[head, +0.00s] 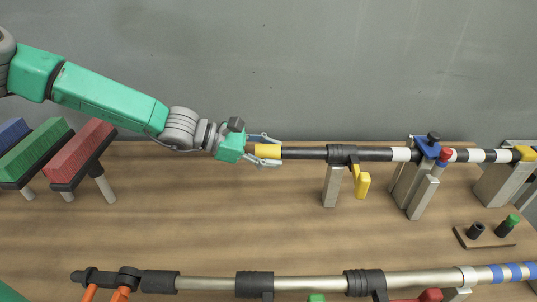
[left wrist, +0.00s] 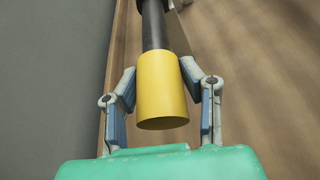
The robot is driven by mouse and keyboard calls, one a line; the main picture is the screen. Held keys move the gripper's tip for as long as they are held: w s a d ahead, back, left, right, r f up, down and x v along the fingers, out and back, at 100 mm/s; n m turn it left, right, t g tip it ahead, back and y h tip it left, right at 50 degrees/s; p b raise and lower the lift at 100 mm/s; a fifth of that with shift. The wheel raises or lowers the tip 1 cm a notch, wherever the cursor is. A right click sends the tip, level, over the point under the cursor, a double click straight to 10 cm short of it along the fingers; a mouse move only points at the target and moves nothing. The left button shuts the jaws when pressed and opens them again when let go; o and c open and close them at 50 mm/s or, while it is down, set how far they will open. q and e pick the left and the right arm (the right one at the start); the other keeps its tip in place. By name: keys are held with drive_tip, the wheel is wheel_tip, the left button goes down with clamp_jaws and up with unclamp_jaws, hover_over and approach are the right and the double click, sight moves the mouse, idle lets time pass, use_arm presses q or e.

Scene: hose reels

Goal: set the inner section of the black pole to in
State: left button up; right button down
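The black pole (head: 375,154) lies level along the back of the bench, with white bands towards its right part. Its left end carries a yellow sleeve (head: 267,152). A black collar (head: 342,153) with a yellow lever (head: 362,186) hanging down sits on the pole; a length of black tube shows between collar and sleeve. My left gripper (head: 265,150) has its fingers on both sides of the yellow sleeve. In the left wrist view both fingertips press against the yellow sleeve (left wrist: 162,95). My right gripper is not in view.
Grey posts (head: 332,187) and a blue clamp (head: 428,149) with a black knob support the pole. A silver pole (head: 315,284) lies along the front. Red, green and blue brush-like blocks (head: 82,152) stand left. A small stand (head: 484,238) is at right. Bench between poles is clear.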

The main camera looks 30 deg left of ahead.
use_arm(q)
drive_tip(key=shift+o, duration=1.2)
drive_tip(key=shift+d, duration=0.1)
drive_tip(key=v, duration=1.2)
drive_tip(key=shift+f, duration=0.15)
drive_tip(key=shift+w, duration=0.1)
